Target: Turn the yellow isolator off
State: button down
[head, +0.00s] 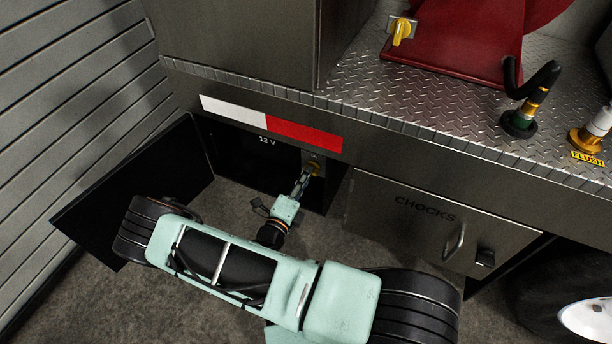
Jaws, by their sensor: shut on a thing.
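The yellow isolator (314,167) is a small yellow knob on a pale plate inside the open low compartment marked 12 V. My gripper (307,175) reaches into the compartment from below and is shut on the knob. The fingers cover part of the knob, so I cannot tell its exact turn position.
The compartment's dark door (130,190) hangs open at the left. A closed CHOCKS locker (420,220) with a handle is to the right. Above, the tread-plate deck (440,110) carries another yellow knob (402,30), a red stand (455,40) and hose fittings (520,118).

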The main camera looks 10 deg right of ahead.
jog(key=shift+f+n, duration=0.1)
jog(key=shift+n, duration=0.6)
jog(key=shift+s, duration=0.1)
jog(key=c, duration=2)
grip_release()
jog(key=v, duration=1.2)
